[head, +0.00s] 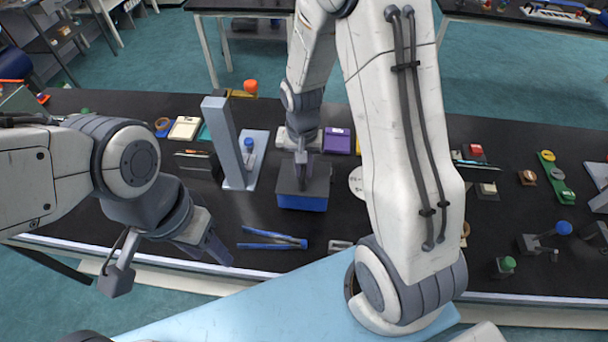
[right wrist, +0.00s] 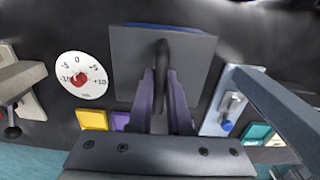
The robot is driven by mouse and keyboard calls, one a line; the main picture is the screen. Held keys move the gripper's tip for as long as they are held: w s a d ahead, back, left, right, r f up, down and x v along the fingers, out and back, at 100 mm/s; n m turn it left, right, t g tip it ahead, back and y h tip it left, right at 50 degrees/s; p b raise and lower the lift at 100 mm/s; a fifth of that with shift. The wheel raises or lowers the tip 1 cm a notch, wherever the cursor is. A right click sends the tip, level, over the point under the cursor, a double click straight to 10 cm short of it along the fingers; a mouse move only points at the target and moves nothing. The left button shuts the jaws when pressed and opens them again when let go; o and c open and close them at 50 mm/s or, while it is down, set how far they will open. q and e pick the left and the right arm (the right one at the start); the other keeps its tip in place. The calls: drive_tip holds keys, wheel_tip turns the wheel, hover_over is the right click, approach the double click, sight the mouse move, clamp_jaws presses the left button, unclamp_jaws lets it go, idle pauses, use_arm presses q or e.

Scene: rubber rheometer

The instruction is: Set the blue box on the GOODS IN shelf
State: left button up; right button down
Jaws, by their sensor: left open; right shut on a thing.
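The blue box (head: 302,203) has a dark grey lid with a dark bar handle (right wrist: 162,62) on top. It is on or just above the black bench in the middle of the head view; I cannot tell if it touches. My right gripper (head: 303,182) is over the lid, and its fingers (right wrist: 162,95) are shut on the handle in the right wrist view. My left gripper (head: 172,263) is open and empty over the bench's front edge at the left. I cannot make out a GOODS IN label on any shelf.
A grey upright stand (head: 224,135) is close left of the box. Blue pliers (head: 272,239) lie in front of it. A white dial (right wrist: 81,76) and a purple block (head: 337,140) are nearby. Several small parts cover the bench's right side. A low shelf (head: 52,37) stands at the far left.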

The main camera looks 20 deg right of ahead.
drive_tip(key=shift+f+p, duration=0.45)
drive_tip(key=shift+f, duration=1.45)
drive_tip(key=shift+f, duration=0.2)
drive_tip(key=c, duration=0.8)
unclamp_jaws()
drive_tip(key=shift+c, duration=0.2)
drive_tip(key=shift+r, duration=0.15)
